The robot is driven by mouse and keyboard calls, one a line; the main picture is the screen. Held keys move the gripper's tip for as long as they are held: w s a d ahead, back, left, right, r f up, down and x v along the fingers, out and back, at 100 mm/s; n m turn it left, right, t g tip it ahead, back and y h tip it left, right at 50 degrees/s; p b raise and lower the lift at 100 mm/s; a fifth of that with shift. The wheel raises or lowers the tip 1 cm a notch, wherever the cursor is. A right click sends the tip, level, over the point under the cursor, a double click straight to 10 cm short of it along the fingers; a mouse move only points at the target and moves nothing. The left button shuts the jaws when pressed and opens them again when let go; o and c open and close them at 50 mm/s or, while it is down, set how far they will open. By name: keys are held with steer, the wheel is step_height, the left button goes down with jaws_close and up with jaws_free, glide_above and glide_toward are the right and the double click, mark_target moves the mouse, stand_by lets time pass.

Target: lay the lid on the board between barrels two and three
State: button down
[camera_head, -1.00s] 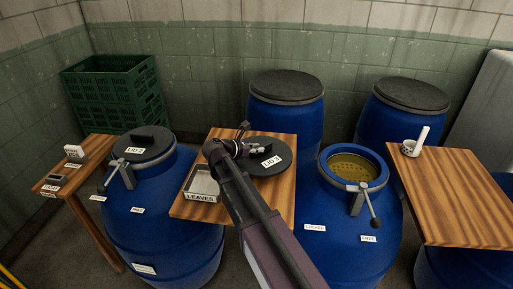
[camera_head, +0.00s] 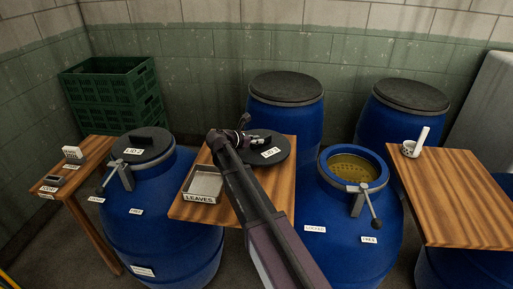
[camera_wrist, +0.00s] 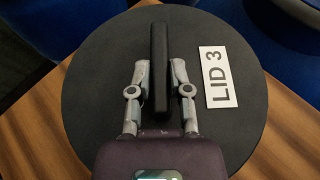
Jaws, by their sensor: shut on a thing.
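The black round lid labelled LID 3 (camera_head: 283,144) is over the far part of the wooden board (camera_head: 281,192) between barrels two and three. In the wrist view the lid (camera_wrist: 105,70) looks level, with board showing at both sides; I cannot tell whether it touches the board. My gripper (camera_head: 254,138) is shut on the lid's upright handle (camera_wrist: 160,60), one finger on each side. Barrel three (camera_head: 335,215) stands right of the board, open, with yellowish contents (camera_head: 353,167). Barrel two (camera_head: 165,220), left of the board, wears the lid labelled LID 2 (camera_head: 150,147).
A metal tray marked LEAVES (camera_head: 205,182) sits on the board's near left part. A clamp lever (camera_head: 367,201) hangs on barrel three. Two closed barrels (camera_head: 286,112) (camera_head: 405,120) stand behind.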

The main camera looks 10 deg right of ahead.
mark_target(257, 146)
steer(key=shift+f+b, duration=1.5)
steer(key=shift+f, duration=0.15)
steer(key=shift+f, duration=0.2)
steer(key=c, duration=0.6)
jaws_free()
steer(key=shift+r, duration=0.1)
steer(key=shift+o, duration=0.2)
steer(key=shift+r, duration=0.15)
steer(key=shift+s+a+r+p, duration=0.3)
steer(key=shift+a+p, duration=0.05)
steer(key=shift+a, duration=0.15)
steer(key=p+v, duration=0.4)
steer(key=v, duration=0.6)
steer(key=shift+a, duration=0.3)
steer(key=shift+s+r, duration=0.1)
steer(key=shift+s, duration=0.05)
